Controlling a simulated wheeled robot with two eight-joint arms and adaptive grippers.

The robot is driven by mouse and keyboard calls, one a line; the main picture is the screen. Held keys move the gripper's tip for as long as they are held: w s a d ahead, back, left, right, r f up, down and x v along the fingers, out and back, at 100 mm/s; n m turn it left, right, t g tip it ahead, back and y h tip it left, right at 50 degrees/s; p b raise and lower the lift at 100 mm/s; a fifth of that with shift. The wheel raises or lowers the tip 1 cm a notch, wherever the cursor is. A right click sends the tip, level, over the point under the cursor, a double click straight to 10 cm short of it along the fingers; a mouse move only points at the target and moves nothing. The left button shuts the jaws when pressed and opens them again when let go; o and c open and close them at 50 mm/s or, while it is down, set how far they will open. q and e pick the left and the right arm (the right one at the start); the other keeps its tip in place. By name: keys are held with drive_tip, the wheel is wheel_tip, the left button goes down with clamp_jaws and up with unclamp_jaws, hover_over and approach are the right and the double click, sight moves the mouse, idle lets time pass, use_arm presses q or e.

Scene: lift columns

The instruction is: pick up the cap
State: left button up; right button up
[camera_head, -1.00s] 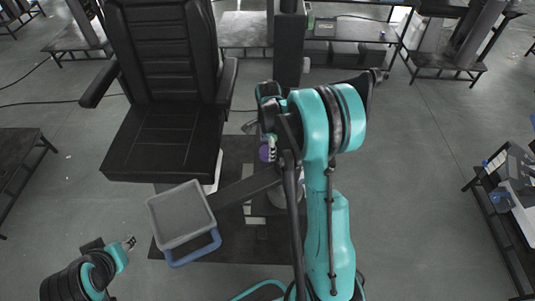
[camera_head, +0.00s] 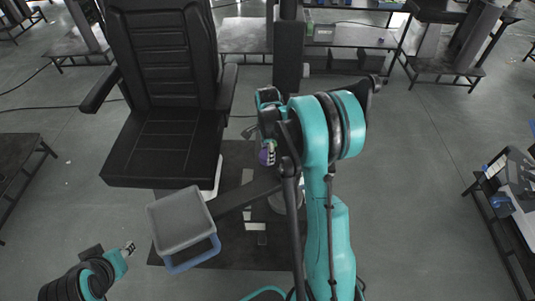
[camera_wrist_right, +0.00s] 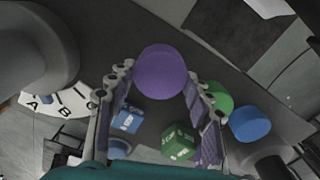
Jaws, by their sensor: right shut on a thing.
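A purple cap (camera_wrist_right: 161,72), round and smooth, sits between the fingertips of my right gripper (camera_wrist_right: 160,82) in the right wrist view. The two fingers are shut on it, one at each side. In the head view my right gripper (camera_head: 269,149) points down, and the purple cap (camera_head: 267,157) shows as a small spot at its tips. My left gripper (camera_head: 129,247) is at the lower left of the head view, away from the cap. It is too small there to tell its opening.
Beyond the fingers are a blue lettered cube (camera_wrist_right: 127,119), a green cube (camera_wrist_right: 178,143), a green cap (camera_wrist_right: 218,97) and a blue cap (camera_wrist_right: 250,123). A white lettered dial (camera_wrist_right: 62,103) lies left.

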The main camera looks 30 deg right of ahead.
wheel_tip(320, 180, up, 3)
drive_tip(key=shift+r+p, duration=0.15)
drive_tip(key=shift+p, duration=0.3)
drive_tip(key=s+d+r+p, duration=0.3)
drive_tip(key=s+d+r, duration=0.4)
drive_tip(key=d+r, duration=0.2)
drive_tip(key=shift+s+f, duration=0.1)
